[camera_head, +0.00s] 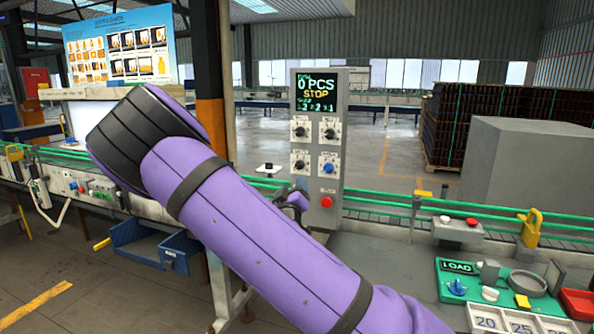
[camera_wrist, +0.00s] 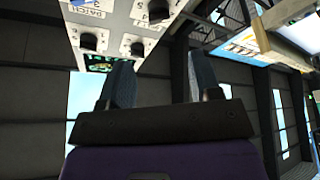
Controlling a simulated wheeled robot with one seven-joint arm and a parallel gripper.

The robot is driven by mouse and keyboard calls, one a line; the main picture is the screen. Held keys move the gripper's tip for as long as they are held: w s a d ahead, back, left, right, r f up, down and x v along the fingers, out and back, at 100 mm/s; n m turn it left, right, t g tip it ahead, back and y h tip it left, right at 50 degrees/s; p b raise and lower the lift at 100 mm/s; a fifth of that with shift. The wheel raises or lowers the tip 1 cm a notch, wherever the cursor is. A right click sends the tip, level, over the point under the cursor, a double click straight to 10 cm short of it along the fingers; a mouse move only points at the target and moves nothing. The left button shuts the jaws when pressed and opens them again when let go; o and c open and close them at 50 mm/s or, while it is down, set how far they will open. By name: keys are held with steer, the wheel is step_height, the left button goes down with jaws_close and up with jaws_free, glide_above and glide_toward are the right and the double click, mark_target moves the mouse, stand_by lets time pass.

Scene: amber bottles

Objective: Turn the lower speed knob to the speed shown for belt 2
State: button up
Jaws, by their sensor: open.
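A grey control panel (camera_head: 343,150) stands upright, with a screen (camera_head: 317,92) reading 0 PCS and STOP above a small line of digits too fine to read surely. Below are two upper black knobs (camera_head: 299,131) (camera_head: 330,134), a lower left black knob (camera_head: 299,166) and a lower right blue knob (camera_head: 328,169). In the upside-down wrist view, the lower left black knob (camera_wrist: 158,12) is at the top edge. My gripper (camera_wrist: 160,75) is open and empty, apart from the knobs. In the head view my purple arm mostly hides it.
A red button (camera_head: 326,202) sits low on the panel. Green conveyor rails (camera_head: 390,205) run behind it. At right are a green board (camera_head: 455,285) with small parts and a grey block (camera_head: 530,170). Blue bins (camera_head: 140,243) hang at left. A picture board (camera_head: 120,48) stands at upper left.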

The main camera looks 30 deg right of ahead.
mark_target(297, 167)
steer(key=x, duration=0.9)
steer(key=shift+w+d+r, duration=0.1)
steer(key=shift+w+d, duration=0.05)
steer(key=shift+w, duration=0.1)
steer(key=shift+c, duration=0.2)
steer(key=c, duration=0.9)
